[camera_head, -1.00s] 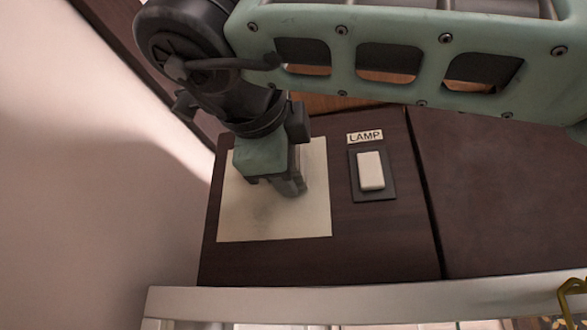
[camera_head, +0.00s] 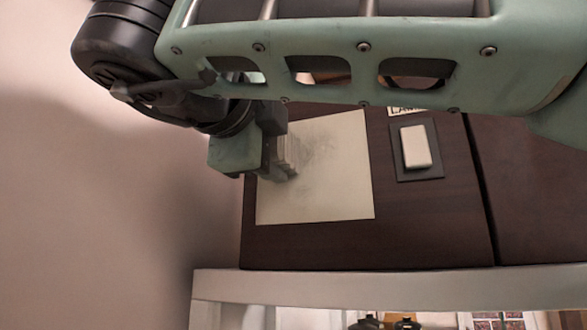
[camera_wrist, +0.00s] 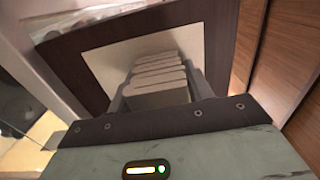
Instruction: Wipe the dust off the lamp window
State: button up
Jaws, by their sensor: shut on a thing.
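The lamp window is a pale cream square panel (camera_head: 335,190) on a dark brown surface, with faint grey smudges of dust around its upper middle. It also shows in the wrist view (camera_wrist: 110,62). My gripper (camera_head: 280,162) is at the panel's left side. It is shut on a pale grey, ribbed thing, perhaps a folded cloth (camera_wrist: 160,72), whose end is at or just above the panel. I cannot tell whether it touches. The gripper and my arm hide the panel's upper left part.
Right of the panel is a white rocker switch (camera_head: 416,146) on a dark plate, under a partly hidden label (camera_head: 402,111). A pale wall (camera_head: 100,200) stands close on the left. A light ledge (camera_head: 380,290) runs along the front.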

dwell(0.3)
jog(key=shift+v, duration=2.95)
jog(key=shift+a, duration=0.1)
jog(key=v, duration=0.3)
jog(key=shift+p, duration=0.4)
jog(key=shift+f, duration=0.1)
